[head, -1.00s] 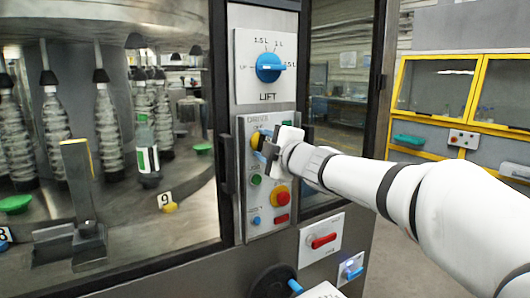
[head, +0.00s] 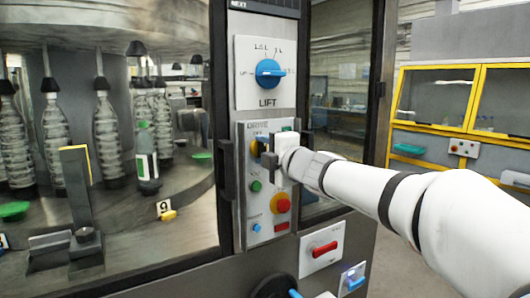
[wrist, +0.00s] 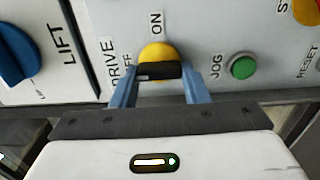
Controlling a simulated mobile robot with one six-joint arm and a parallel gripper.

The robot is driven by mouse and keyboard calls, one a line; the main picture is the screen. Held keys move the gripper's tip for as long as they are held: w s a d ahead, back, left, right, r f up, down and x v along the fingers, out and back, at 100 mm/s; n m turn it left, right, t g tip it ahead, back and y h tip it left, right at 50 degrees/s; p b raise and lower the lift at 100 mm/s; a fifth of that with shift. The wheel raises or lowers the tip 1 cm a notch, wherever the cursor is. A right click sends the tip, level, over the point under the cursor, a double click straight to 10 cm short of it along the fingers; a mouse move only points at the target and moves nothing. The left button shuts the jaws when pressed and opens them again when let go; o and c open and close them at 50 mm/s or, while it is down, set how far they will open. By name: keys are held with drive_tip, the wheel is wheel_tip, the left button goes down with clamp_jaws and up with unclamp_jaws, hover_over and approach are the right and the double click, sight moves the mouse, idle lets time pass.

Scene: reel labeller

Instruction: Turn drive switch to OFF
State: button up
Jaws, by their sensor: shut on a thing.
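The drive switch is a yellow round knob (wrist: 157,51) with a black bar handle across it, on the grey DRIVE panel (head: 246,190). In the wrist view the bar lies left to right, with a pale mark at its left end, on the side of the partly hidden OFF word. The ON word is above the knob. My gripper (wrist: 158,78) has its two blue-grey fingers shut on the bar's ends. In the head view my gripper (head: 269,160) covers most of the switch; a yellow edge (head: 254,148) shows.
The blue LIFT knob (head: 268,72) is above the DRIVE panel. Below the switch are a green JOG button (head: 255,186) and a red button on yellow (head: 281,203). A dark vertical handle (head: 227,165) stands close to the left. A red switch (head: 324,249) is lower right.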

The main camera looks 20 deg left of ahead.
drive_tip(key=o, duration=1)
drive_tip(key=shift+d, duration=0.15)
drive_tip(key=v, duration=0.7)
drive_tip(key=shift+s+d, duration=0.2)
drive_tip(key=shift+s, duration=0.1)
